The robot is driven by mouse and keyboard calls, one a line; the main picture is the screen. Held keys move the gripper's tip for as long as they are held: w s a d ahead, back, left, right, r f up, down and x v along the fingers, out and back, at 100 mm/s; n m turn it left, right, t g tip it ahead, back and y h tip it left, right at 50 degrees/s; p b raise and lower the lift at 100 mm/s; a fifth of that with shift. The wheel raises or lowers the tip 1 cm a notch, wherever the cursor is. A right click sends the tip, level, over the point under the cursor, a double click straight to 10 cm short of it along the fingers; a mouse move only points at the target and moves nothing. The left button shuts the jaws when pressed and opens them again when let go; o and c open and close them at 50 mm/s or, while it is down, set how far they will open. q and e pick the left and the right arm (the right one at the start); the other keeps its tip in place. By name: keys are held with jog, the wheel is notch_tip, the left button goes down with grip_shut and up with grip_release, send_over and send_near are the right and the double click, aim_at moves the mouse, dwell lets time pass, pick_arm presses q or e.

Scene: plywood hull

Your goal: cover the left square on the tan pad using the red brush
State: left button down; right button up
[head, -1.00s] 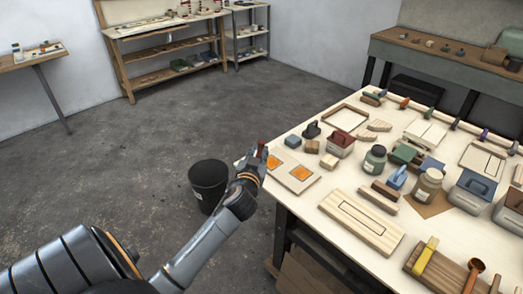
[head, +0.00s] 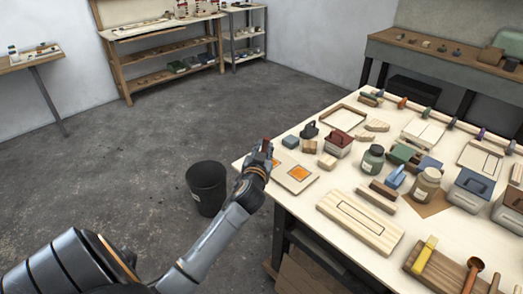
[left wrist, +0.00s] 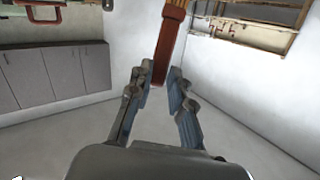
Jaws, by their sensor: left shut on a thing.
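My left gripper (head: 258,158) is at the near left corner of the table, over the left part of the tan pad (head: 294,186). It is shut on the red brush, whose red handle (left wrist: 168,42) stands up between the fingers in the left wrist view. The pad's right square (head: 298,173) is orange. The left square (head: 276,163) is mostly hidden behind the gripper; a bit of orange shows at its edge. My right gripper is not in view.
A black bin (head: 206,187) stands on the floor left of the table. A teal block (head: 290,142), a dark red box (head: 338,144) and a long wooden board (head: 360,222) lie near the pad. Jars and more blocks crowd the table to the right.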

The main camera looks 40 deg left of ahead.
pick_arm(q)
jog(key=shift+w+d, duration=0.15)
jog(key=shift+w, duration=0.75)
jog(key=shift+w+d+b, duration=0.15)
jog(key=shift+w+b, duration=0.35)
jog(key=shift+w, duration=0.5)
notch_tip(320, 180, up, 6)
jog(key=p, duration=0.5)
